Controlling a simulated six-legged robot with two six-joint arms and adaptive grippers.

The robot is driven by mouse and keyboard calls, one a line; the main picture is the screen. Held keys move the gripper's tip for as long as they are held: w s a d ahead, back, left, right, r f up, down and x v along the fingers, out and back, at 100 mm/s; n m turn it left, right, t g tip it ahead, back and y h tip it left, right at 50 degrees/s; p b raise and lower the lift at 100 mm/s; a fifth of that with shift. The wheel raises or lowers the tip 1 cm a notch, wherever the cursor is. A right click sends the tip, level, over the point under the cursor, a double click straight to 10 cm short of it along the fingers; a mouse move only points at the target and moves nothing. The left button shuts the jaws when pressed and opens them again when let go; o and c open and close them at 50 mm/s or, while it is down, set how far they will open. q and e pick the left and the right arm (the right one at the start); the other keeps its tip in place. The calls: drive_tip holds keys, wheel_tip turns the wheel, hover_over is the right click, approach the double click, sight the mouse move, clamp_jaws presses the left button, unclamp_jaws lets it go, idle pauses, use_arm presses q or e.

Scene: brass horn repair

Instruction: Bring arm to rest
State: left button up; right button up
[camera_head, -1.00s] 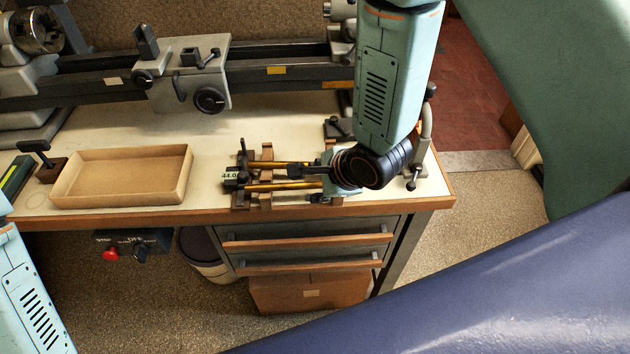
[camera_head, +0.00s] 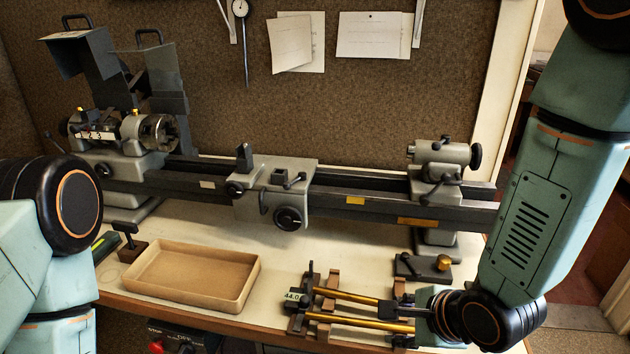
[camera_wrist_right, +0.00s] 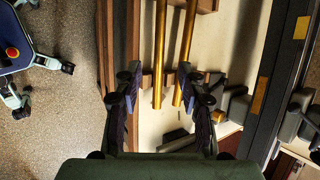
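My right arm (camera_head: 530,215) comes down at the right in the head view, over the bench's front right part. My right gripper (camera_head: 388,311) is low over the bench beside two brass tubes (camera_head: 345,295). In the right wrist view the gripper (camera_wrist_right: 158,84) has its two fingers spread apart, with nothing clasped between them. The brass tubes (camera_wrist_right: 161,45) lie below and ahead of the fingers; whether a finger touches one I cannot tell. My left arm (camera_head: 45,240) shows at the left edge of the head view; its gripper is out of the picture.
The tubes lie on a small rack with a tag (camera_head: 293,296) reading 44.0. A shallow cardboard tray (camera_head: 180,298) sits to its left. A lathe (camera_head: 350,195) runs along the back of the bench. A clamp block (camera_head: 424,267) stands near my right arm.

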drive_tip(key=s+d+f+n+g+h+b, duration=0.1)
drive_tip(key=s+f+n+g+b, duration=0.1)
drive_tip(key=s+f+n, duration=0.4)
drive_tip(key=s+d+f+n+g+h+b, duration=0.1)
drive_tip(key=s+f+n+b, duration=0.4)
drive_tip(key=s+f, duration=0.5)
drive_tip(key=s+d+f+n+g+b, duration=0.3)
drive_tip(key=s+f+n, duration=0.5)
drive_tip(key=f, duration=0.4)
drive_tip(key=shift+s+g+h, duration=0.35)
drive_tip(key=shift+g+h, duration=0.05)
